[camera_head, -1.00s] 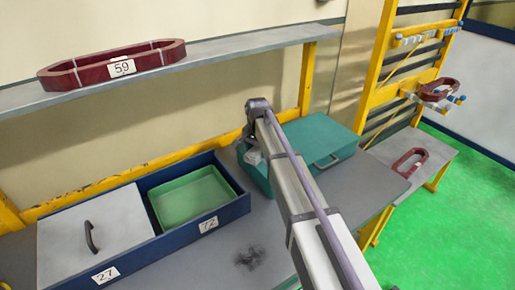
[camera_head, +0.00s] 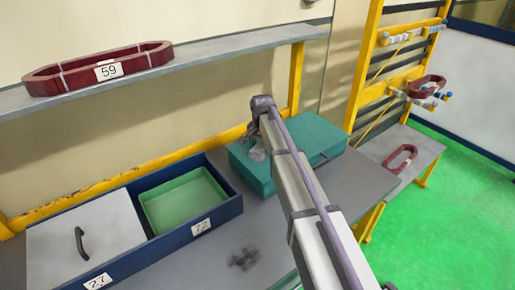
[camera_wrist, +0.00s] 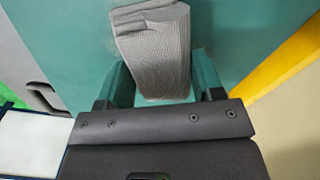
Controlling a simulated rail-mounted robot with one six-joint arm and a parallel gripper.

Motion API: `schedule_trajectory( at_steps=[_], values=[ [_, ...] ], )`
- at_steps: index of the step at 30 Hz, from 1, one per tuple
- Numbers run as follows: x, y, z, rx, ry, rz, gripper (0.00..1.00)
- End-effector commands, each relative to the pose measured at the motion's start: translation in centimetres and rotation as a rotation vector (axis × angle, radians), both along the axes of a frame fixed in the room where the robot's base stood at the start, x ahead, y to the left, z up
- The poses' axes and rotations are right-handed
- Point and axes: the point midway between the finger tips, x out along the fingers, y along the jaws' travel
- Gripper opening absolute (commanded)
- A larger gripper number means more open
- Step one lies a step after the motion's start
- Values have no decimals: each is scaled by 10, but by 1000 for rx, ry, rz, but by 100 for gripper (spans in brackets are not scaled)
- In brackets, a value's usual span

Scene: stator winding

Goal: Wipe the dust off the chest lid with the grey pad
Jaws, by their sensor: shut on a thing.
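The teal chest (camera_head: 318,140) sits on the grey bench, its lid closed and its handle facing front. The lid also fills much of the wrist view (camera_wrist: 75,45). The grey pad (camera_wrist: 160,50) is a ribbed, folded block held between the teal fingers of my gripper (camera_wrist: 158,82), which is shut on it. In the head view the pad (camera_head: 257,152) shows over the left part of the lid, partly behind my arm. I cannot tell whether it touches the lid. No dust is clearly visible on the lid; my arm hides part of it.
A blue box with a green tray (camera_head: 185,203) and a grey lid (camera_head: 85,245) stands left of the chest. A dark smudge (camera_head: 243,259) marks the bench. A shelf (camera_head: 210,62) with a red coil (camera_head: 98,70) runs above. Another red coil (camera_head: 400,158) lies at right.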

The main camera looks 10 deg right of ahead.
Motion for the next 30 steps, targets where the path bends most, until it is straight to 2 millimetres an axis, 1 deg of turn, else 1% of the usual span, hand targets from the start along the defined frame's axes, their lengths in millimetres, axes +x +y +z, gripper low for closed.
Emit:
schedule_trajectory(
  at_steps=[1,6,14,22,26,30],
  values=[
    [4,-7,-1,-1,0,-3,42],
    [12,-21,-2,-1,0,-1,42],
    [15,-28,-2,-2,-1,-3,42],
    [30,-54,0,-2,-1,-3,42],
    [32,-58,0,-2,-1,-1,42],
    [27,-60,0,-1,0,-1,42]
  ],
)
